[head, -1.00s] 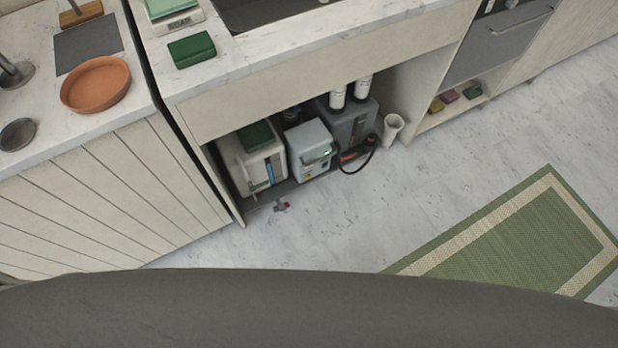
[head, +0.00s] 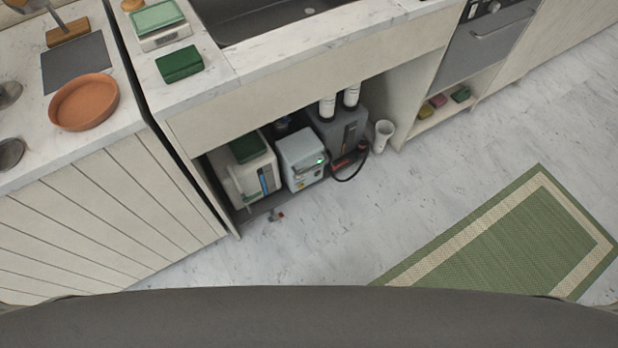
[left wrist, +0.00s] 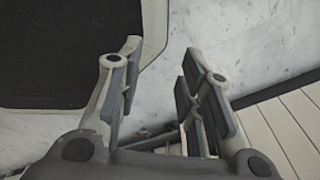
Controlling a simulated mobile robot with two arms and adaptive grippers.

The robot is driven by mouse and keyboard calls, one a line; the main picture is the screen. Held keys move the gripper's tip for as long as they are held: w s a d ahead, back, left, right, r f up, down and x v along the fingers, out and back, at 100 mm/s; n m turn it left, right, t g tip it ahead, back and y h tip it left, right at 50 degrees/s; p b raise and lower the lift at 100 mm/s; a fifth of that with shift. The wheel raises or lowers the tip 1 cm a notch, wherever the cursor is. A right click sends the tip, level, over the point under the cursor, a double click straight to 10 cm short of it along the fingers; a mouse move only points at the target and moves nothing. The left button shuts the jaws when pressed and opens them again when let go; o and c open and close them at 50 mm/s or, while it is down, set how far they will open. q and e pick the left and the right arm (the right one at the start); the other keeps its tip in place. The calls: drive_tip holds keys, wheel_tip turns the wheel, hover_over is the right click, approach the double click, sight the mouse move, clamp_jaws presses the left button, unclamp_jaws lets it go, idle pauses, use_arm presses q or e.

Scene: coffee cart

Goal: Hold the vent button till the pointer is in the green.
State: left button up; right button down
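No vent button, pointer or green zone can be made out at this size. Under the counter in the head view stands a light grey box unit (head: 300,157) with a small green light on its front. A white box (head: 243,180) with a green top is to its left, and a dark grey unit (head: 345,132) with two white cylinders above it is to its right. My left gripper (left wrist: 160,75) shows only in the left wrist view. Its fingers are apart with nothing between them. My right gripper is in neither view.
A green-and-beige mat (head: 505,238) lies on the pale floor at right. The counter (head: 290,55) overhangs the open bay.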

use_arm(q)
clamp_jaws()
drive_tip(key=shift+a, duration=0.1)
idle(1.1)
